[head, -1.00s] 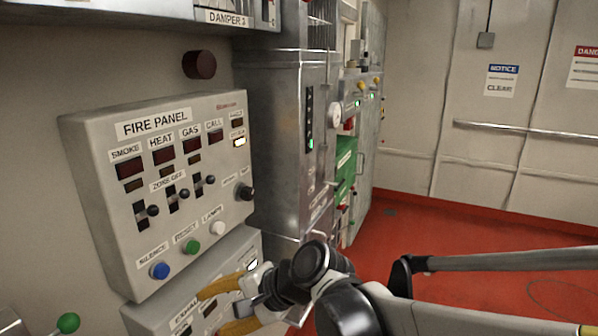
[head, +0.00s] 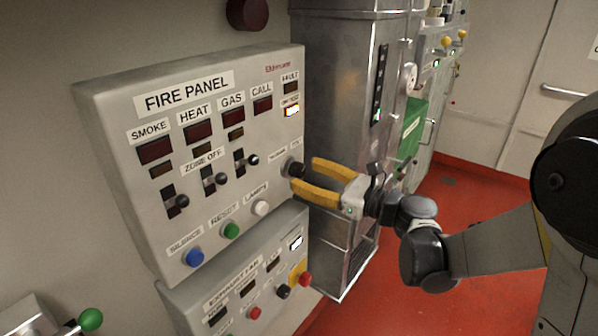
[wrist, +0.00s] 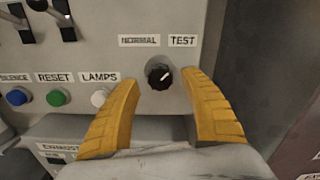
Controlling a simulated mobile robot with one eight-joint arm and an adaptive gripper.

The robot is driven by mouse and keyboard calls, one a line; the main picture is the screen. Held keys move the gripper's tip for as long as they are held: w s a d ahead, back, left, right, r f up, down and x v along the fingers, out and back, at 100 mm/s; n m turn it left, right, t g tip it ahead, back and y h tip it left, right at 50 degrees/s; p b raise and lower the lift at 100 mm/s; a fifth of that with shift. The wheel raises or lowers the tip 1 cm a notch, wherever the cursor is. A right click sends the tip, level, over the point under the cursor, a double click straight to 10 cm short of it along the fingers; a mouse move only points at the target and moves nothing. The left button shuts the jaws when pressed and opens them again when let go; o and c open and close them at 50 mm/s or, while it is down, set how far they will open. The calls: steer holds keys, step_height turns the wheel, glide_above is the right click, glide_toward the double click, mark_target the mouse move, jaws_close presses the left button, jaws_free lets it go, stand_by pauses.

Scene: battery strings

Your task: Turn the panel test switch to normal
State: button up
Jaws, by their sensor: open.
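The fire panel (head: 130,110) is a grey wall box at the left of the head view. Its test switch (head: 292,168) is a black rotary knob near the panel's right edge. In the wrist view the knob (wrist: 158,75) sits below the NORMAL (wrist: 139,40) and TEST (wrist: 183,40) labels. Its light pointer mark tilts up and right, toward TEST. My gripper (head: 305,175) is open, with yellow fingers in front of the knob. In the wrist view the fingers (wrist: 160,84) lie either side of the knob, with gaps; I cannot tell their exact depth.
The blue silence (head: 194,257), green reset (head: 231,230) and white lamps (head: 261,207) buttons lie left of my gripper. An amber-white lamp (head: 292,111) is lit above the knob. The exhaust fan panel (head: 235,285) is below. A metal cabinet (head: 335,80) stands close on the right.

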mark_target(302, 172)
steer(key=shift+x, duration=1.55)
jaws_close()
